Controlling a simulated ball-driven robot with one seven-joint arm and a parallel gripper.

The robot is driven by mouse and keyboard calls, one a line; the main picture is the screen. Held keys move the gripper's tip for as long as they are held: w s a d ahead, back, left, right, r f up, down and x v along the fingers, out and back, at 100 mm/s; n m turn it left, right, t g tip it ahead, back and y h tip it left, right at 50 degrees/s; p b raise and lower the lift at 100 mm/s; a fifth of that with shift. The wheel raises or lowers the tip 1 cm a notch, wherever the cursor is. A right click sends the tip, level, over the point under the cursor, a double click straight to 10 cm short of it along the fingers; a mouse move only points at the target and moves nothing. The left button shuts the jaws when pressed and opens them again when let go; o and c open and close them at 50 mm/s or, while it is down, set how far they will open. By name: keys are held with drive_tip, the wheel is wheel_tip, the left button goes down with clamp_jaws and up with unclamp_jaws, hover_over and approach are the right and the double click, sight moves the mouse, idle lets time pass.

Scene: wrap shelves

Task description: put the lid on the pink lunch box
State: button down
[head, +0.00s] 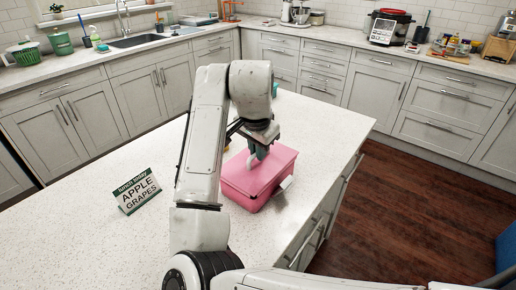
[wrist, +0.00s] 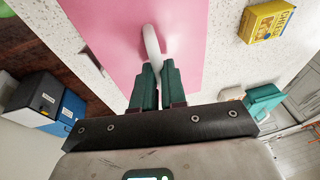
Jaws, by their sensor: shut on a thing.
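The pink lunch box (head: 243,198) stands on the white island counter, near its right edge. Its pink lid (head: 278,163) lies over the top of the box; I cannot tell whether it is fully seated. In the wrist view the lid (wrist: 112,22) fills the upper middle, with a white curved handle (wrist: 152,42) on it. My gripper (head: 257,153) is over the lid, and its green fingers (wrist: 158,72) are shut on the handle. The box body below the lid is hidden in the wrist view.
A sign reading APPLE GRAPES (head: 137,191) stands on the counter left of my arm. A yellow box (wrist: 272,20) lies beside the lid in the wrist view. The counter (head: 90,245) is otherwise largely clear. Cabinets (head: 447,105) line the walls beyond the wooden floor.

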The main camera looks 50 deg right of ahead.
sight(257, 171)
drive_tip(key=shift+f+b, duration=0.55)
drive_tip(key=shift+f, duration=0.55)
drive_tip(key=c, duration=1.1)
unclamp_jaws()
drive_tip(key=shift+r, duration=0.15)
drive_tip(key=v, duration=1)
drive_tip(key=shift+r+p, duration=0.3)
drive_tip(key=shift+p, duration=0.05)
drive_tip(key=shift+s+a, duration=0.1)
drive_tip(key=shift+s, duration=0.05)
